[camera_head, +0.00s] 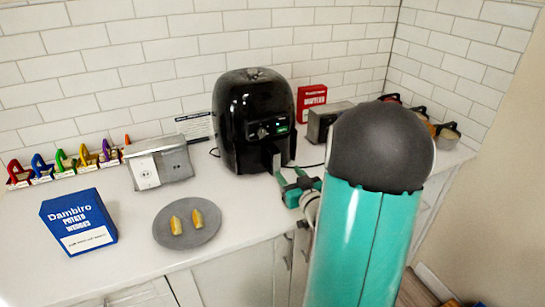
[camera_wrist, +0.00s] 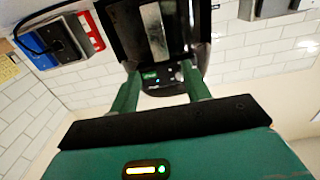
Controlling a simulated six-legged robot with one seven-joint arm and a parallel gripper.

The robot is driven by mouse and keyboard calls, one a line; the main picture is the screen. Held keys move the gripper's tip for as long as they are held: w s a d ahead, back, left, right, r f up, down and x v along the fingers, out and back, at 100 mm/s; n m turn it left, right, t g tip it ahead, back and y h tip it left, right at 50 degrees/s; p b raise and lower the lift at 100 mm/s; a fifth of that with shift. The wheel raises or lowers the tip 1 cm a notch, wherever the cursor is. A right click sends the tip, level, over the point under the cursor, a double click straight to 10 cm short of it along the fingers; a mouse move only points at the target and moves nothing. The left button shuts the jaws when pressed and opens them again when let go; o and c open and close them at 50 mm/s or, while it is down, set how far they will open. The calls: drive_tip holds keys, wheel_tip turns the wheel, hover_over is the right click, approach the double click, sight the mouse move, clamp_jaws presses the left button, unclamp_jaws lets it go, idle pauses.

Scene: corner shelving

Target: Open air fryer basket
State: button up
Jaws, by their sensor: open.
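The black air fryer (camera_head: 254,108) stands on the white counter against the tiled wall, its lit panel (camera_head: 272,129) on the front. Its basket handle (camera_head: 277,161) sticks out low on the front; the basket looks closed. My gripper (camera_head: 289,179) is open, with green fingers, just in front of and beside the handle. In the wrist view, the air fryer (camera_wrist: 125,35) appears upside down, and the handle (camera_wrist: 153,32) with a pale strip lies ahead, between the lines of the two spread fingers of my gripper (camera_wrist: 163,80). I cannot tell whether either finger touches it.
A grey plate (camera_head: 188,238) with two yellow wedges and a blue Dambiro box (camera_head: 78,222) are on the left. A metal socket box (camera_head: 160,163) stands left of the fryer. A red box (camera_head: 311,101) and a toaster-like metal box (camera_head: 322,124) stand right.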

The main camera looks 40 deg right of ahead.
sight(277, 158)
drive_tip(key=x, duration=1)
drive_tip(key=shift+c, duration=0.2)
clamp_jaws()
